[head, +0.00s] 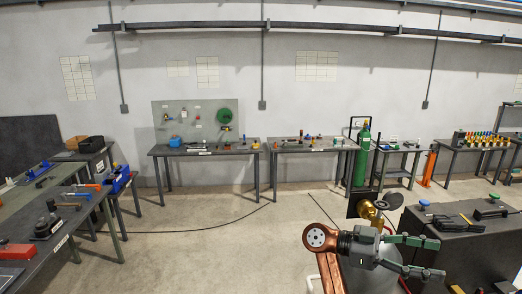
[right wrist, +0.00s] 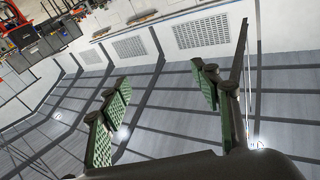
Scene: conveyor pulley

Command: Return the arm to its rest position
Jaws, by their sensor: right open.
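My right gripper (head: 420,256) is at the lower right of the head view, on the end of my copper-coloured right arm (head: 322,245). Its two green-padded fingers are spread apart and point right, with nothing between them. In the right wrist view the gripper (right wrist: 160,100) also shows open and empty, with the room's wall and a striped grey surface far beyond it. In the head view it appears in front of the dark workbench on the right; the exact gap cannot be told. My left arm and left gripper are not in view.
A dark workbench (head: 470,252) with black tools stands at the right. A gold round part on a black plate (head: 369,209) is behind my arm. A green cylinder (head: 362,157) stands by the back tables. A long bench (head: 60,240) lines the left. The middle floor is open, with thin cables.

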